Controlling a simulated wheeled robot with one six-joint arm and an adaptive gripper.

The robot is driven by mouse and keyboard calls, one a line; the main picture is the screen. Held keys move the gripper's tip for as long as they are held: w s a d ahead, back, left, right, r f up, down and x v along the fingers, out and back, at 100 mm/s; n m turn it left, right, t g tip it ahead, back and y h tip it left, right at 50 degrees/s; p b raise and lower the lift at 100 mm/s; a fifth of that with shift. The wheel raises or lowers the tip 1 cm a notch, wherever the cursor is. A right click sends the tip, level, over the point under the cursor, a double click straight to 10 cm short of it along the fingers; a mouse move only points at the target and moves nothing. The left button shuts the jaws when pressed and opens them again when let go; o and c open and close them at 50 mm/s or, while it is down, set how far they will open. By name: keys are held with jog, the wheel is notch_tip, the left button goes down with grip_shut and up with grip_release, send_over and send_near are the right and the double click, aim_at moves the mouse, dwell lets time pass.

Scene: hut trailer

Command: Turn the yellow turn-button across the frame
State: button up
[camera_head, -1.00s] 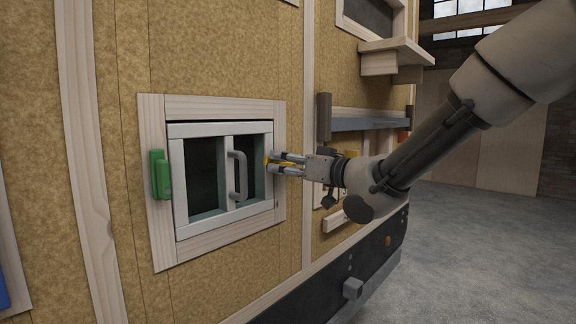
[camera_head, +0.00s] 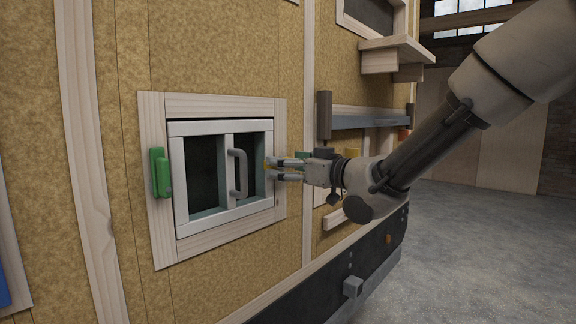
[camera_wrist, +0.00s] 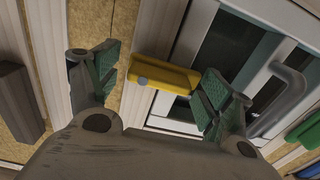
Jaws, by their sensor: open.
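The yellow turn-button (camera_wrist: 165,74) shows in the wrist view as a short bar with a grey pivot near its left end. It runs from the pale wooden frame (camera_wrist: 152,40) toward the white window sash (camera_wrist: 194,38), with its right end over the sash edge. My gripper (camera_wrist: 158,82) is open, its green-padded fingers on either side of the button; I cannot tell whether they touch it. In the head view my gripper (camera_head: 272,170) is at the right side of the window frame (camera_head: 279,202); only a sliver of the button (camera_head: 266,163) shows there.
A grey handle (camera_head: 240,174) stands out from the sash left of my gripper. A green catch (camera_head: 160,173) is on the frame's left side. A dark upright post (camera_head: 324,117) and a shelf (camera_head: 397,52) stick out from the wall to the right.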

jog(key=v, duration=0.7)
jog(key=shift+s+d, duration=0.2)
